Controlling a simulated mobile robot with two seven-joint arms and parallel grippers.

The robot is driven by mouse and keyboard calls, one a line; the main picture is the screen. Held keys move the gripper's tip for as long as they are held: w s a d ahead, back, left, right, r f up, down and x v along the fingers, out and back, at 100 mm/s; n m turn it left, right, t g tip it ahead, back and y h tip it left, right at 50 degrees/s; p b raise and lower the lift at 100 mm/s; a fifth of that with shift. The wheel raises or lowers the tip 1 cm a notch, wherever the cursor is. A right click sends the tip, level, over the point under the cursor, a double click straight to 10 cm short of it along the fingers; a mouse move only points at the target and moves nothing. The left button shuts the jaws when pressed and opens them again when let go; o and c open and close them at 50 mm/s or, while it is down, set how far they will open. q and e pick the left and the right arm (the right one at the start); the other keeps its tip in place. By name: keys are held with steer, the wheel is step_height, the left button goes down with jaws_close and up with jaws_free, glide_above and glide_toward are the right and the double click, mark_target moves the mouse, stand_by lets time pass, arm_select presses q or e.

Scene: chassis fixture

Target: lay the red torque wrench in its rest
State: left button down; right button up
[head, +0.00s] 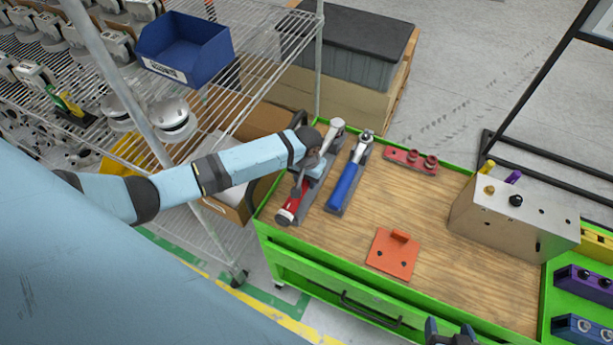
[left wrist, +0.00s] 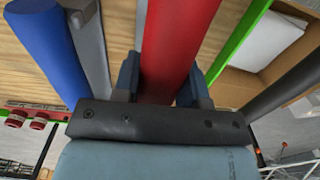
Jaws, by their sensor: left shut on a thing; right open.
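The red torque wrench (head: 291,207) lies lengthwise at the left end of the green workbench, its metal head toward the back. My left gripper (head: 301,181) is shut on its red handle, which passes between the fingers in the left wrist view (left wrist: 180,50). A grey rest (head: 313,193) shows along the wrench's right side. I cannot tell whether the wrench touches it, as my arm hides the middle. A blue torque wrench (head: 346,184) lies in a similar grey rest to the right. My right gripper (head: 453,335) is open and empty at the bottom edge.
An orange plate (head: 391,253) lies mid-bench, and a red piece with knobs (head: 411,161) at the back. A metal box (head: 512,215) stands at the right. A wire shelf with a blue bin (head: 184,50) stands left.

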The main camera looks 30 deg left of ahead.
arm_select(q)
steer(key=shift+f, duration=0.35)
stand_by(0.3)
steer(key=shift+d+p, duration=0.1)
steer(key=shift+p, duration=0.3)
steer(key=shift+f, duration=0.6)
stand_by(0.4)
steer(key=c, duration=0.7)
jaws_free()
steer(key=shift+o, duration=0.6)
steer(key=shift+s, duration=0.1)
